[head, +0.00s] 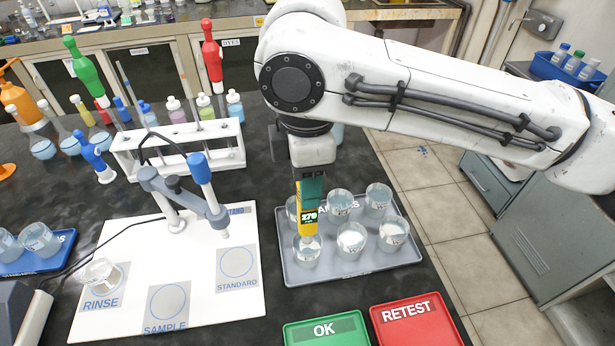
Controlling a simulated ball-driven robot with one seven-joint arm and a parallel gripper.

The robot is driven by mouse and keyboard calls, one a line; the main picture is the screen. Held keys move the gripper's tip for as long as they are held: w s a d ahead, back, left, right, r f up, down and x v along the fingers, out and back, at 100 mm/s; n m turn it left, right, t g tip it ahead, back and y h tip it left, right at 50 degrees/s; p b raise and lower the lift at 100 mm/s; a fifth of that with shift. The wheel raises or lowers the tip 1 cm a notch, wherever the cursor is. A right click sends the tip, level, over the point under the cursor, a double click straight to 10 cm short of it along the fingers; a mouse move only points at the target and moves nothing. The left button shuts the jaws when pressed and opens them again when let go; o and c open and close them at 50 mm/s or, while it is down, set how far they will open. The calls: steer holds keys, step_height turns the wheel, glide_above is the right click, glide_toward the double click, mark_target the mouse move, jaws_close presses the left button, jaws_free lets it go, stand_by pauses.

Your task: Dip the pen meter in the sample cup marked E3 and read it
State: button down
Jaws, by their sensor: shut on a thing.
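My gripper (311,172) is shut on the pen meter (306,226), which is yellow with a green top and hangs upright below it. The meter's display faces me and seems to read 279. Its lower end is at the front-left sample cup (306,254) and appears to be inside it. Several clear cups stand in two rows on a grey tray (345,272). Their small labels are too small to read surely, so I cannot tell which is E3. The back-left cup is partly hidden behind the meter.
A green OK tray (327,330) and a red RETEST tray (418,322) lie at the front edge. Left of the samples is a white board (215,285) with RINSE, SAMPLE and STANDARD squares and an electrode arm (178,190). A white rack (180,155) stands behind.

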steer(key=shift+f+b, duration=1)
steer(key=shift+f, duration=1.5)
steer(key=shift+r, duration=0.15)
stand_by(1.9)
steer(key=shift+r+p, duration=2.9)
steer(key=shift+p, duration=0.35)
steer(key=shift+r+p, duration=1.9)
steer(key=shift+p, duration=0.1)
